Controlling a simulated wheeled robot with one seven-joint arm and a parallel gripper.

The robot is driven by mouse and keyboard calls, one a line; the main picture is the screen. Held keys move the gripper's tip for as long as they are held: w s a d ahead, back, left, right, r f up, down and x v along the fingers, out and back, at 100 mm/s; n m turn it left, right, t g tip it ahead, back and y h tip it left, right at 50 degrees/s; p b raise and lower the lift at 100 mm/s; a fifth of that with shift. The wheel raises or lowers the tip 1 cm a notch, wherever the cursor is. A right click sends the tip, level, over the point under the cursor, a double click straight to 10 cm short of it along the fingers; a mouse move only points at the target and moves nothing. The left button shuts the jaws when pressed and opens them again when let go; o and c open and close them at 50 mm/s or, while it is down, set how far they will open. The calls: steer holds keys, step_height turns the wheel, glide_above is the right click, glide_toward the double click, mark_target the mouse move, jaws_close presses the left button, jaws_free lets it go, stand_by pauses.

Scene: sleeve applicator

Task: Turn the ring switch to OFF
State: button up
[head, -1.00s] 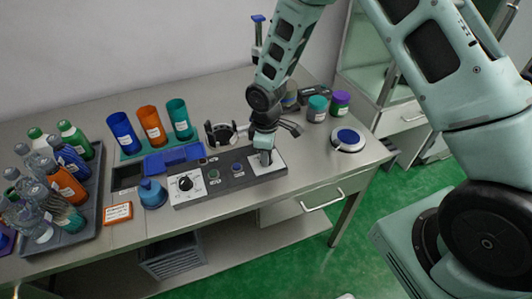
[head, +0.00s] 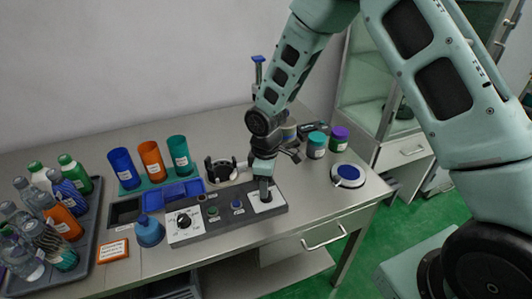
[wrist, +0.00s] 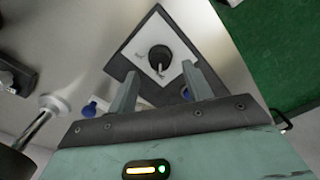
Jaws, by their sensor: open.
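A dark grey control panel (head: 222,222) lies along the front of the bench. On its right end, a white plate (head: 275,205) carries a black round knob, mostly hidden behind my gripper (head: 265,194) in the head view. Another black knob (head: 184,220) sits on a white dial plate at the panel's left end. The labels are unreadable.
A green button (head: 212,212) and a blue button (head: 237,206) lie between the knobs. A blue squat bottle (head: 149,232) stands left of the panel, a black ring holder (head: 220,170) behind it. A white round device (head: 348,176) with a blue top is at right.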

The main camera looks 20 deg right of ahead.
step_height(320, 180, up, 14)
steer(key=b, duration=0.1)
steer(key=shift+f, duration=0.1)
stand_by(0.4)
